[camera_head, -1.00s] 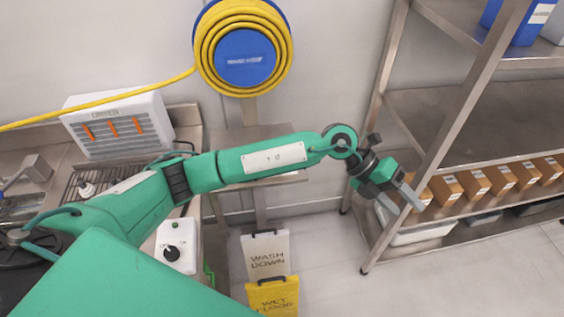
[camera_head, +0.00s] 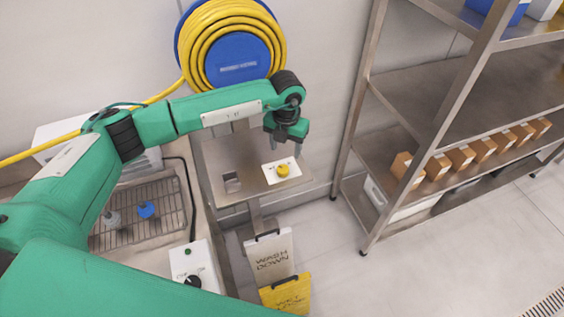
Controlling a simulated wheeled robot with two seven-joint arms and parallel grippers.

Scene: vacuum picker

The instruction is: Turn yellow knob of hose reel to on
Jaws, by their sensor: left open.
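The yellow knob (camera_head: 283,170) sits on a white plate (camera_head: 272,177) on a small steel panel below the hose reel. The hose reel (camera_head: 238,62) has a blue hub and a coiled yellow hose, and hangs on the wall. My left gripper (camera_head: 288,150) points down just above the knob, close to it but seemingly not around it. Its fingers are apart and nothing shows between them. The knob's marking is too small to read. My right gripper is not in view.
A steel shelf rack (camera_head: 440,130) with several brown boxes stands to the right. Below the panel are a white wash down sign (camera_head: 270,256) and a yellow sign (camera_head: 288,294). A counter with a wire rack (camera_head: 150,215) lies at left.

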